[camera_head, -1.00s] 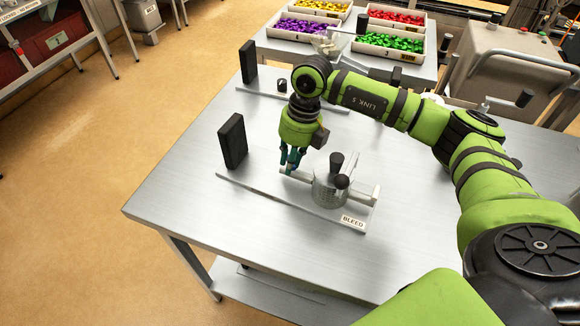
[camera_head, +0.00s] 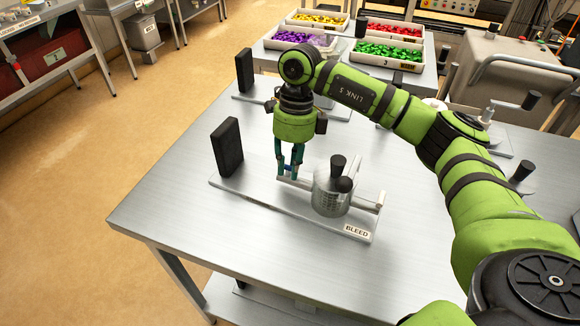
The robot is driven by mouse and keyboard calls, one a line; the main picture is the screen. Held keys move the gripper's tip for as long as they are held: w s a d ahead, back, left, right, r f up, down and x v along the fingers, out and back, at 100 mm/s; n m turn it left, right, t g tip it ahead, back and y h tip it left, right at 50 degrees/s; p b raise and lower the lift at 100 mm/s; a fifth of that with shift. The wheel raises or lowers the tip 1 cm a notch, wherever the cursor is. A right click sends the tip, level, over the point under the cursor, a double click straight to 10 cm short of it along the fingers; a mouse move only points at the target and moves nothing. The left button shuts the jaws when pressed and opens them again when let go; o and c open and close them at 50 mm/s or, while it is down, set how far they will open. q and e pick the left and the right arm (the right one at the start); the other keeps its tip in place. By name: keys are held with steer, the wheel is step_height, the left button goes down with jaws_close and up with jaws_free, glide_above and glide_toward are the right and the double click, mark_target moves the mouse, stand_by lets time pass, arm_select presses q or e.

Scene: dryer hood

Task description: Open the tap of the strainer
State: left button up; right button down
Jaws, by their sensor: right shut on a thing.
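The strainer is a round silver body (camera_head: 328,199) with dark knobs (camera_head: 340,172) on top. It sits on a grey plate (camera_head: 280,213) on the steel table, with a BLEED label (camera_head: 356,232) at the plate's right end. A pale pipe runs out from both sides of the body. My right gripper (camera_head: 289,172) points down at the left pipe end, left of the body. Its teal fingers are shut on a small blue part there, which seems to be the tap; the fingers mostly hide it. My left gripper is not in view.
A black upright block (camera_head: 227,147) stands at the plate's left end. Another black block (camera_head: 245,70) stands farther back. Trays of coloured pieces (camera_head: 391,47) are on a table behind. More fittings (camera_head: 488,112) stand at the right. The table's front left (camera_head: 190,225) is clear.

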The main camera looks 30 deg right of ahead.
stand_by(0.3)
steer(key=c, duration=1.1)
jaws_free()
steer(key=shift+r, duration=0.1)
steer(key=r, duration=0.4)
steer(key=w+d+r, duration=0.1)
steer(key=r, duration=0.6)
steer(key=shift+w+d+r, duration=0.25)
steer(key=shift+d+r, duration=0.05)
steer(key=shift+d, duration=0.1)
